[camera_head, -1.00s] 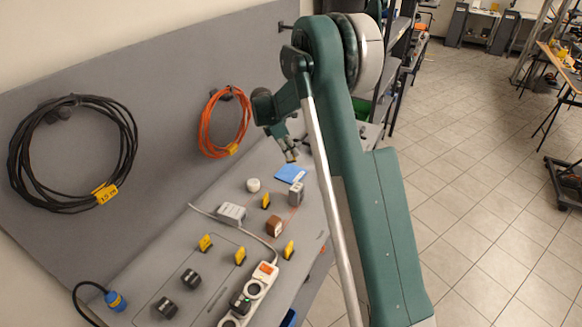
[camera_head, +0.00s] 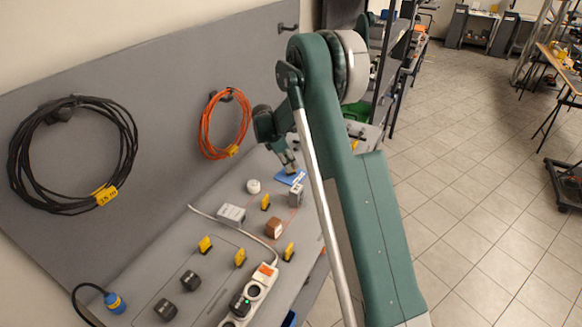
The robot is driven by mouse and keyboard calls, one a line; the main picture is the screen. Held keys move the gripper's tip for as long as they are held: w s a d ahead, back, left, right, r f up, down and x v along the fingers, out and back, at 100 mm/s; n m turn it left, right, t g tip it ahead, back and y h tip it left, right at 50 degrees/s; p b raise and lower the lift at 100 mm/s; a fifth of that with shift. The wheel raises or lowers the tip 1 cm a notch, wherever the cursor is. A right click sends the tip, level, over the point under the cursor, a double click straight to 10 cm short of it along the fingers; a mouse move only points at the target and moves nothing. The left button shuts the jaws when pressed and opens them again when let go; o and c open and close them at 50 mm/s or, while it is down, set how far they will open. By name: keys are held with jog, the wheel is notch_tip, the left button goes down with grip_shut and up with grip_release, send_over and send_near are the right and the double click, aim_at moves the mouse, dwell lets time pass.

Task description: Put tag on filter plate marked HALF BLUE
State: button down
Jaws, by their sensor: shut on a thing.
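My gripper (camera_head: 291,169) is at the far end of the grey bench, pointing down. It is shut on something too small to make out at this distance. A flat blue plate (camera_head: 292,178) lies on the bench directly at the fingertips, and they overlap its upper part in the picture. I cannot tell whether they touch it. No lettering on the plate can be read, so the HALF BLUE marking cannot be confirmed.
Near the plate are a grey box (camera_head: 295,195), a white round piece (camera_head: 253,186) and a yellow piece (camera_head: 265,202). A brown block (camera_head: 274,228), a white power strip (camera_head: 255,291) and a white adapter (camera_head: 231,214) lie nearer. Coiled cables (camera_head: 72,155) hang on the back panel.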

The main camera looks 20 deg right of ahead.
jog(key=shift+f, duration=0.3)
jog(key=shift+f, duration=0.15)
jog(key=c, duration=2.6)
grip_release()
jog(key=v, duration=1.2)
jog(key=shift+r, duration=0.25)
